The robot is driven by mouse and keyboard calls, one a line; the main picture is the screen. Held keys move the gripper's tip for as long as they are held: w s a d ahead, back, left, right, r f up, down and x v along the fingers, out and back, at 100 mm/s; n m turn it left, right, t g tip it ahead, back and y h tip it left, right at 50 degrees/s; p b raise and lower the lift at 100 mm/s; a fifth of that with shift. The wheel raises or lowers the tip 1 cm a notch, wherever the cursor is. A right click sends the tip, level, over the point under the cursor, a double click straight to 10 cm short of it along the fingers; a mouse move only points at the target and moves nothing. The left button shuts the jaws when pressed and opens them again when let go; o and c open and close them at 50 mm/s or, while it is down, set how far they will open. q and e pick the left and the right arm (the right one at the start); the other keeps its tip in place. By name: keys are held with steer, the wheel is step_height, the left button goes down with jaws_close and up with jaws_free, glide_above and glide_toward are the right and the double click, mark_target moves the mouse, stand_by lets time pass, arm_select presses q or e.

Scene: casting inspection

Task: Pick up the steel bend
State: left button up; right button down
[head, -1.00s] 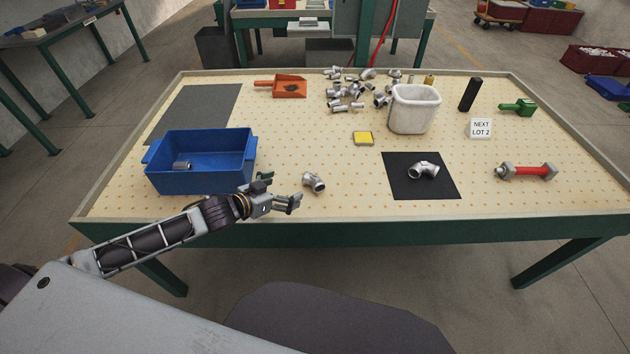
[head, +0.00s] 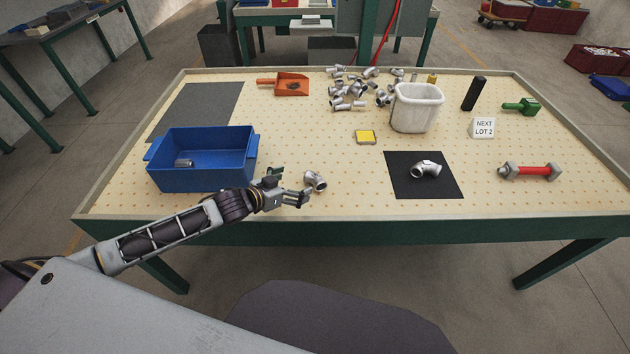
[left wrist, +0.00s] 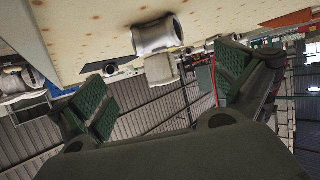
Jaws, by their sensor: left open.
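A silver steel bend (head: 316,181) lies on the pegboard-like tabletop (head: 330,210), near the front edge. A second silver fitting (head: 426,170) lies on the black mat (head: 400,187). My left gripper (head: 288,187) is open and empty, just left of the nearer bend, its fingers pointing towards it. In the left wrist view, the open fingers (left wrist: 165,95) show at either side, and a silver bend (left wrist: 157,36) appears ahead between them, apart from both. My right gripper is not in view.
A blue bin (head: 205,172) with a fitting (head: 184,163) inside stands left of the gripper. A white container (head: 415,108), several piled fittings (head: 350,104), an orange scoop (head: 290,85) and a yellow block (head: 366,136) are farther back. The tabletop between bend and mat is clear.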

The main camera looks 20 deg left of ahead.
mark_target(316, 175)
arm_select(q)
steer(key=shift+x, duration=2.45)
steer(key=shift+w+f, duration=0.1)
steer(key=shift+w+d, duration=0.1)
steer(key=shift+x, duration=2.5)
steer(key=shift+f, duration=0.2)
steer(key=shift+r, duration=0.1)
steer(key=c, duration=1.3)
steer(key=shift+c, duration=0.2)
steer(key=shift+r, duration=0.1)
steer(key=shift+r, duration=4.9)
